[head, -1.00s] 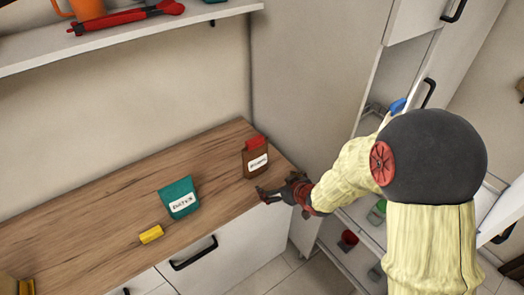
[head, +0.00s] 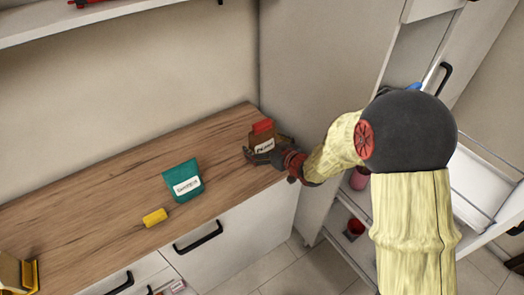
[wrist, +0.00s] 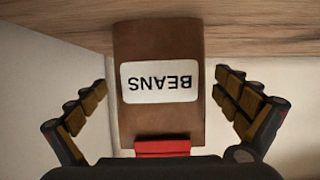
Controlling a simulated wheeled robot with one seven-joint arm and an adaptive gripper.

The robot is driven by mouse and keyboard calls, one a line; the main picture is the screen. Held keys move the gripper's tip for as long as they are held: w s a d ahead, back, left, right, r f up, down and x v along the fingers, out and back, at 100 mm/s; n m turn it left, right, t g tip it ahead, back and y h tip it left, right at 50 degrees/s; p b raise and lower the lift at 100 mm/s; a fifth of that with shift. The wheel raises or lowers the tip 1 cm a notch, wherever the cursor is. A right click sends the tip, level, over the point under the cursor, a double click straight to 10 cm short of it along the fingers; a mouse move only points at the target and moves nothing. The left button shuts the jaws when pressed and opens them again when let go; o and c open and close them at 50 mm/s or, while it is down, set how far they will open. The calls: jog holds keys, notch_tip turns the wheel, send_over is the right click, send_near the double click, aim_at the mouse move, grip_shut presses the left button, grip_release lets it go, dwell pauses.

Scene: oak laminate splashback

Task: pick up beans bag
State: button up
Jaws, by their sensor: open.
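The beans bag (head: 263,129) is brown with a red top and stands on the wooden counter near its right end. In the wrist view the bag (wrist: 160,118) shows a white label reading BEANS, upside down in that picture. My gripper (head: 262,154) is at the bag in the head view and covers its lower part. In the wrist view my gripper (wrist: 165,115) is open, with one finger on each side of the bag. Gaps show between the fingers and the bag's sides.
A teal bag (head: 183,181) with a white label stands left of the beans bag on the counter (head: 110,180). A small yellow block (head: 155,217) lies in front of it. A tall cabinet wall (head: 310,100) rises right of the counter. A shelf (head: 110,22) hangs above.

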jog(key=shift+w+a+f, duration=0.1)
jog(key=shift+w+a, duration=0.05)
jog(key=shift+w, duration=0.1)
jog(key=shift+c, duration=1.2)
jog(key=c, duration=1.2)
jog(key=shift+c, duration=0.6)
jog(key=shift+r, duration=0.2)
